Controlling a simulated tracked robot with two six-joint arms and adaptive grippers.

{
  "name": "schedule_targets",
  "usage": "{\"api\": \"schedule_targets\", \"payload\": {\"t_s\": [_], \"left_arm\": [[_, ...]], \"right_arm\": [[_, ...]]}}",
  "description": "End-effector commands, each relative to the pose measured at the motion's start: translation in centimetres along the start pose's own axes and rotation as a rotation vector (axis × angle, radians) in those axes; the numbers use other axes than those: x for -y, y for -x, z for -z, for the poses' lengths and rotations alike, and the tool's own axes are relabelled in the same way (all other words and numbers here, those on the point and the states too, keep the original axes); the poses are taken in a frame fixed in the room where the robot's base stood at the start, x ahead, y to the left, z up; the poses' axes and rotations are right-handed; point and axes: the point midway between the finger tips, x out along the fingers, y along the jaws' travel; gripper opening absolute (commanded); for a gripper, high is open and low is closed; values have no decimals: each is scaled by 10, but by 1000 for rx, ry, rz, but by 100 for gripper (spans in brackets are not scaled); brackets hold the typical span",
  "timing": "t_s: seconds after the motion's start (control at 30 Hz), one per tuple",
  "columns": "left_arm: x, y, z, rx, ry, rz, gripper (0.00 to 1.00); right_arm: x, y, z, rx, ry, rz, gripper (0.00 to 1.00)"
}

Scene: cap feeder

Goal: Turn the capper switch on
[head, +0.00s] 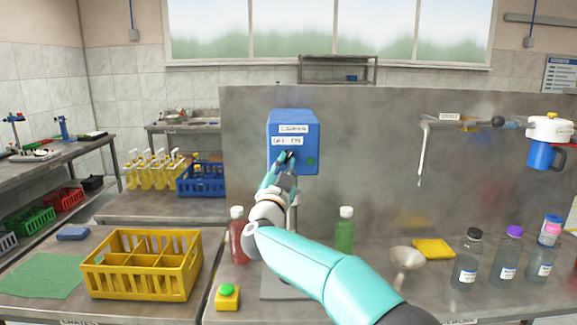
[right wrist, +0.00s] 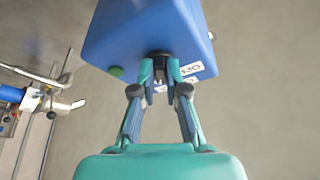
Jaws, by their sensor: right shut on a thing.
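The capper is a blue box (head: 308,122) with white labels on its front, standing on a post above the steel table. A green round button (head: 310,160) is at its lower right front. My right gripper (head: 286,158) reaches up to the lower front of the box. In the right wrist view, its two fingers (right wrist: 160,72) are shut on a small dark switch knob (right wrist: 159,53) on the blue box (right wrist: 145,28). The fingers hide much of the knob, so its exact turn cannot be told. My left gripper is not in view.
A red bottle (head: 237,238) and a green bottle (head: 345,232) stand either side of my arm. A yellow crate (head: 140,284) and a green-topped yellow button box (head: 227,300) are at left front. A funnel (head: 406,257) and several bottles stand at right.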

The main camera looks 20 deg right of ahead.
Motion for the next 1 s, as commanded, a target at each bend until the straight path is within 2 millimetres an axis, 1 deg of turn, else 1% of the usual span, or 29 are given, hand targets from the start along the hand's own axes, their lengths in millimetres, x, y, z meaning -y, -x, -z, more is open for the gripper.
{"api": "schedule_targets", "payload": {"t_s": [0.03, 0.1, 0.17, 0.47, 0.67, 0.77, 0.87, 1.0], "left_arm": [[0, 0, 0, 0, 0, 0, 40], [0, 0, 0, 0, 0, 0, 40], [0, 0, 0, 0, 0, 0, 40], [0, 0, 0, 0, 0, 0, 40], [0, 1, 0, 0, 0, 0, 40], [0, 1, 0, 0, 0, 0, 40], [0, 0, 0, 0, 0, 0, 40], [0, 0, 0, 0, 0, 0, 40]], "right_arm": [[-1, -2, 8, -15, -6, -3, 17], [0, -2, 7, -13, -5, -2, 29], [0, -2, 6, -11, -4, -2, 38], [0, 0, 2, -5, -1, -1, 38], [0, 8, 2, -3, -1, 0, 38], [0, 19, 2, -2, 0, 0, 38], [1, 34, 2, -1, 0, 1, 38], [1, 60, 2, -2, 0, 2, 38]]}}
